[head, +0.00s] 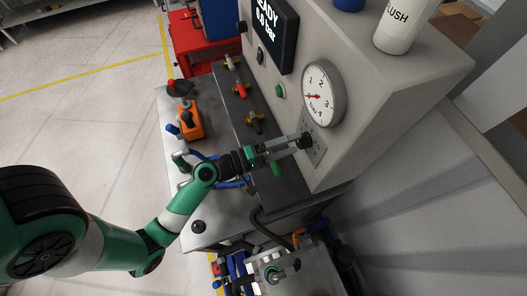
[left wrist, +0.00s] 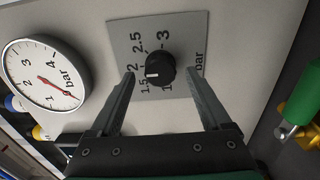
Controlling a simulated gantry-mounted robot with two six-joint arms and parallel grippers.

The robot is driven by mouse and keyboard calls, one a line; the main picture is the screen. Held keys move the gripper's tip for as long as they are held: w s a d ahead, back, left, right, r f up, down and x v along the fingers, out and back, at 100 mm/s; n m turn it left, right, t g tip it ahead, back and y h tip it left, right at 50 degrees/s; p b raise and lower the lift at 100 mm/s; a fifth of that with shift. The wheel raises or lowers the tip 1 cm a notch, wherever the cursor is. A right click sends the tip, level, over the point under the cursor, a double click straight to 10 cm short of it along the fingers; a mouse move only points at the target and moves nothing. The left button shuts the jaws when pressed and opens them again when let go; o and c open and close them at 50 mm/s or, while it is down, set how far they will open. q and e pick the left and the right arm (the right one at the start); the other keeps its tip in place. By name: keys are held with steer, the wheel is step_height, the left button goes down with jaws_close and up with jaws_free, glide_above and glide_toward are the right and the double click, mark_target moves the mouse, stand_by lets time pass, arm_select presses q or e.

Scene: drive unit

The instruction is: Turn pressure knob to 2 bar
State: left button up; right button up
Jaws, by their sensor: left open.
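The black pressure knob (left wrist: 160,68) sits on a grey plate (left wrist: 184,26) marked 1 to 3 bar. Its white mark points left in the left wrist view, toward the side with 1.5 and 2; the exact setting is hard to tell. My left gripper (head: 302,141) is at the knob on the panel in the head view. In the left wrist view its open fingers (left wrist: 163,85) stand either side of the knob, with gaps. I cannot tell how deep they reach. The round gauge (head: 323,93) has a red needle and also shows in the left wrist view (left wrist: 45,75). My right gripper is not in view.
A dark display (head: 272,33) reads READY and seemingly 0.0 bar. An orange block (head: 189,120) stands on the bench. A white FLUSH bottle (head: 399,27) stands on the unit.

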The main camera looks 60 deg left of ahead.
arm_select(q)
steer(key=s+b, duration=0.1)
steer(key=s, duration=0.8)
steer(key=shift+a, duration=0.45)
steer(key=shift+s, duration=0.1)
